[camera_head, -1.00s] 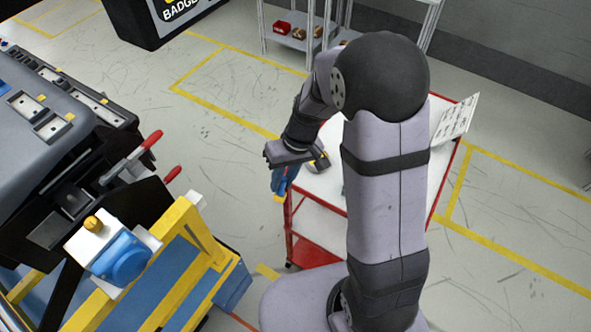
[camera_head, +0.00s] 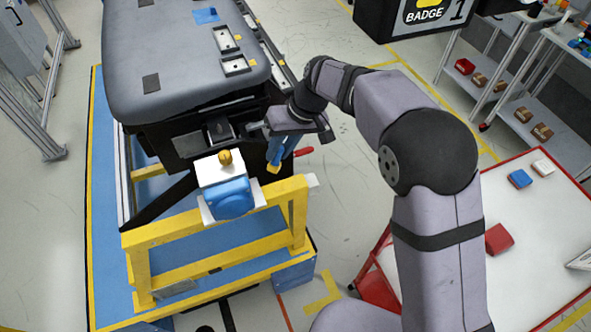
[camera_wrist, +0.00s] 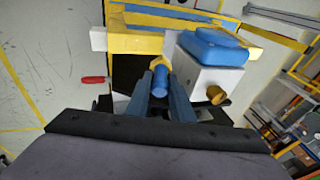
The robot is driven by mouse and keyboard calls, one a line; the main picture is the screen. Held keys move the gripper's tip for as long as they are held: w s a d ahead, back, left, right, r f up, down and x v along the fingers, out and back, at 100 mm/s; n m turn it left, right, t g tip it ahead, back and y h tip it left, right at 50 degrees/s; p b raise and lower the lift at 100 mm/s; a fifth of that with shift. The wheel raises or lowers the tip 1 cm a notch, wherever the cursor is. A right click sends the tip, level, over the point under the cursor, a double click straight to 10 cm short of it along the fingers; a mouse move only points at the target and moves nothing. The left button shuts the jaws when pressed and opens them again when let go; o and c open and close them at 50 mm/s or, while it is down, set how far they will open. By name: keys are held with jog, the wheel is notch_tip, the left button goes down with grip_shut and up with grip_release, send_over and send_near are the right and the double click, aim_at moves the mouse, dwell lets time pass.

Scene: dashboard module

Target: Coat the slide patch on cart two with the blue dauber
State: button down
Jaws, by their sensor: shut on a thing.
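My gripper (camera_head: 279,146) is shut on the blue dauber (camera_wrist: 160,82), which points down and has a yellow tip (camera_head: 273,168). It hangs in the air beside the near right end of the grey dashboard module (camera_head: 185,60). The module rests on a yellow-framed cart (camera_head: 215,262) with a blue base; no cart number is readable. Pale rectangular plates (camera_head: 237,66) lie along the module's right edge. I cannot tell which of these is the slide patch.
A blue and white unit with a yellow knob (camera_head: 225,158) sits at the cart's near end, close to my gripper. A red lever (camera_head: 303,152) sticks out on the right. A red-edged white table (camera_head: 535,225) with small blocks stands at right.

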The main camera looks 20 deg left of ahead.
aim_at(276, 159)
jog(key=shift+w+a+r, duration=0.2)
jog(key=shift+a+r, duration=0.3)
jog(key=shift+r, duration=0.15)
jog(key=shift+s+y, duration=0.2)
jog(key=shift+y, duration=0.1)
jog(key=shift+s, duration=0.2)
jog(key=shift+y, duration=0.3)
jog(key=shift+f+b, duration=1.8)
jog(key=shift+f, duration=0.7)
jog(key=shift+r, duration=0.1)
jog(key=r+p, duration=0.1)
jog(key=p, duration=0.1)
jog(key=shift+p, duration=0.4)
jog(key=shift+r+p, duration=0.1)
jog(key=shift+p, duration=0.65)
